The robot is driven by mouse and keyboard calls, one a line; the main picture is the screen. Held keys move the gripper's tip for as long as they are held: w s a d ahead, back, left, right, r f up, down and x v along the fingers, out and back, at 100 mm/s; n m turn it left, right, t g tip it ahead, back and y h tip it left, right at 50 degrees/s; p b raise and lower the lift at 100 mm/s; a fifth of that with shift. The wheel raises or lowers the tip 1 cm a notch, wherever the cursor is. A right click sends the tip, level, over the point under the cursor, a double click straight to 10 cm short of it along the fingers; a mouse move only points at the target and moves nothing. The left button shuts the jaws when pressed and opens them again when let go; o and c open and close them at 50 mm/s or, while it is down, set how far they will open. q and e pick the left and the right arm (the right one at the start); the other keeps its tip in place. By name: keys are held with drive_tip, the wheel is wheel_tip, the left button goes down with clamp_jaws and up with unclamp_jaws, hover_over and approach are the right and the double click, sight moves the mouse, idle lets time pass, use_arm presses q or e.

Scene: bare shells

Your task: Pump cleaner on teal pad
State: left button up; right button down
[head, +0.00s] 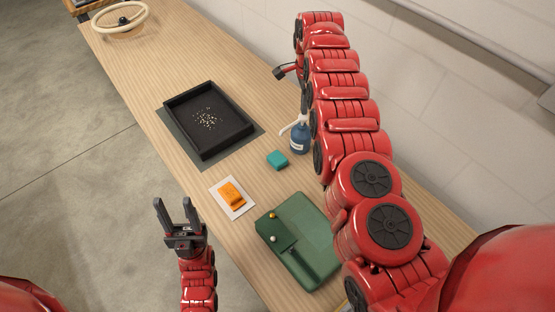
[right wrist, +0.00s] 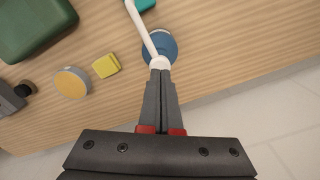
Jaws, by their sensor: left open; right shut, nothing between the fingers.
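The pump cleaner, a blue bottle (head: 299,138) with a white pump top, stands upright on the table beside my right arm. The teal pad (head: 277,159) lies just left of and nearer than the bottle. In the right wrist view, the bottle (right wrist: 161,47) shows beneath its white spout, with the teal pad (right wrist: 147,4) partly visible at the top edge. My right gripper (right wrist: 160,73) is shut and empty, its tips right at the pump top; I cannot tell whether they touch. In the head view my arm mostly hides it. My left gripper (head: 178,212) is open and empty, off the table's left edge.
A black tray (head: 177,131) with small pale bits sits on a dark mat. An orange object (head: 232,194) lies on a white sheet. A green case (head: 312,232) is nearer. A yellow block (right wrist: 106,65) and round tan-topped object (right wrist: 72,83) lie near the bottle. A wall borders the right.

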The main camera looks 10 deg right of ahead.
drive_tip(key=shift+f, duration=0.15)
idle(0.4)
drive_tip(key=shift+f+b, duration=1.25)
drive_tip(key=shift+f, duration=0.25)
drive_tip(key=shift+r, duration=0.25)
drive_tip(key=shift+r+p, duration=0.45)
drive_tip(key=shift+r, duration=0.8)
drive_tip(key=shift+r, duration=0.15)
